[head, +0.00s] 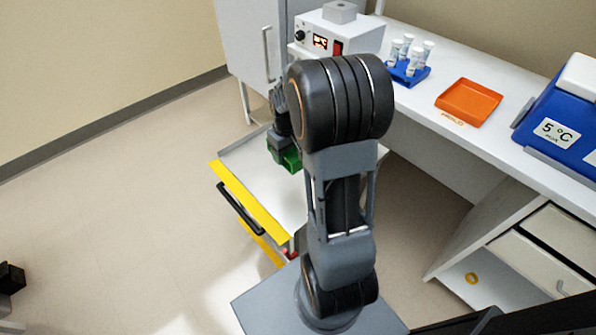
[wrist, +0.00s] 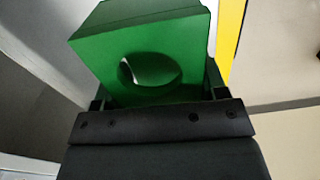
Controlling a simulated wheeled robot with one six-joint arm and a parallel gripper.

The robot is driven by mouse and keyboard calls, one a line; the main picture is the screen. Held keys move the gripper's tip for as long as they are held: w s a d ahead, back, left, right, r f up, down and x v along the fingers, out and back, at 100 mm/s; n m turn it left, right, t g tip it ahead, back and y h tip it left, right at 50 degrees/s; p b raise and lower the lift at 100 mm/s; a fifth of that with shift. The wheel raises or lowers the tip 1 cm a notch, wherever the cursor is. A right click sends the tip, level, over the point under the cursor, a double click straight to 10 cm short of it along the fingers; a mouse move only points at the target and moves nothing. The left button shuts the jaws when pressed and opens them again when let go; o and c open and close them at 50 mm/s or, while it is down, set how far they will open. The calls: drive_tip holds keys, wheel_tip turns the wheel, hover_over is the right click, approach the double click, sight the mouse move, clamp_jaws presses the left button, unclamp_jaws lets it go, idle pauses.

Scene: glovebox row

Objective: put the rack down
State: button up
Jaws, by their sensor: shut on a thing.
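The rack is a green block with a round hole, and it fills the upper middle of the wrist view (wrist: 180,38). My gripper (wrist: 155,100) is shut on it, one finger on each side. In the head view the green rack (head: 290,160) shows below my gripper (head: 279,150), partly hidden by my arm. Below it is a pale cart top (head: 265,190) with a yellow front edge. I cannot tell from these views whether the rack touches that surface.
A white bench (head: 440,115) behind holds a blue rack of vials (head: 408,72), an orange tray (head: 468,101), a white device with a red display (head: 335,38) and a blue cooler (head: 565,115). The cart top's left part is clear. Open floor lies to the left.

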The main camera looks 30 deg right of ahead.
drive_tip(key=s+d+f+b, duration=0.5)
drive_tip(key=s+d+b, duration=0.2)
drive_tip(key=d, duration=0.1)
drive_tip(key=shift+n, duration=0.4)
drive_tip(key=w+f+b, duration=0.1)
drive_tip(key=w+f, duration=0.2)
drive_tip(key=w, duration=0.1)
drive_tip(key=w+a+f+b, duration=0.1)
drive_tip(key=w+f, duration=0.1)
drive_tip(key=w, duration=0.2)
drive_tip(key=w+f+b, duration=0.1)
drive_tip(key=w+f, duration=0.2)
drive_tip(key=w, duration=0.2)
drive_tip(key=shift+a+f+b, duration=0.35)
drive_tip(key=shift+w+f+b, duration=0.15)
drive_tip(key=shift+f+b, duration=0.15)
drive_tip(key=shift+f, duration=0.7)
drive_tip(key=shift+w+f+b, duration=0.15)
drive_tip(key=shift+f+b, duration=0.1)
drive_tip(key=shift+f, duration=0.7)
drive_tip(key=shift+f, duration=0.15)
drive_tip(key=o, duration=1)
